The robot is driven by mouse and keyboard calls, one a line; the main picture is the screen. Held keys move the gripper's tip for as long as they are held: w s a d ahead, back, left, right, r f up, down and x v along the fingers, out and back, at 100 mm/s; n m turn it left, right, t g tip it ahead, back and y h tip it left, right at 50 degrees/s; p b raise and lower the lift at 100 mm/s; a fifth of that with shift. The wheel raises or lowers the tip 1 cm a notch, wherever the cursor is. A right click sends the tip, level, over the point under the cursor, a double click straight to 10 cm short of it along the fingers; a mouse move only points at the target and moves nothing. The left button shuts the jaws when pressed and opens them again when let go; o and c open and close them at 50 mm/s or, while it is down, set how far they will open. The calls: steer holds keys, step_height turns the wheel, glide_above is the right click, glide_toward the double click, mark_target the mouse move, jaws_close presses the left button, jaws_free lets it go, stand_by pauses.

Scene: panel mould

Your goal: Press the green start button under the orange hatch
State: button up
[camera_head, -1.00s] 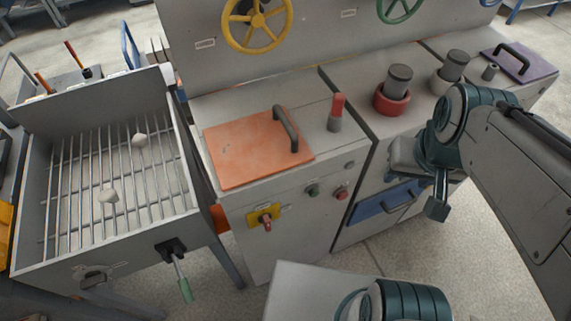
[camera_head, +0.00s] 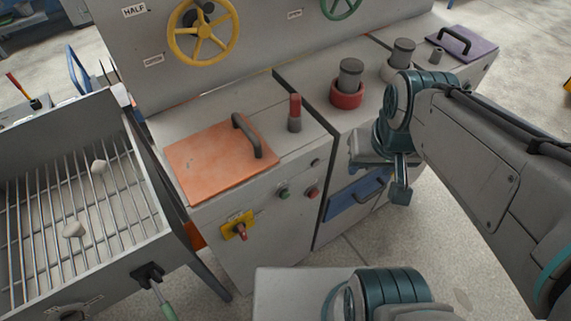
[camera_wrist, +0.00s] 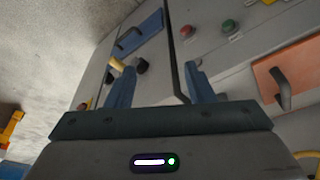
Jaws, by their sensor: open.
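The green button (camera_head: 284,193) sits on the cabinet's upright front face, below the front edge of the closed orange hatch (camera_head: 215,160). A red button (camera_head: 313,193) is just right of it. In the wrist view, the green button (camera_wrist: 229,26) is beyond and right of my fingers, with the red button (camera_wrist: 187,5) beside it and the orange hatch (camera_wrist: 297,72) at the right. My gripper (camera_wrist: 161,78) is open and empty between its blue fingers. In the head view, it hangs right of the buttons, before the blue drawer, apart from the green button.
A yellow plate with a red knob (camera_head: 240,230) is left of the buttons. A blue drawer front (camera_head: 357,197) with a handle is right. A grill tray (camera_head: 80,190) stands at the left. A red lever (camera_head: 295,112) rises beside the hatch.

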jaws_close()
stand_by(1.7)
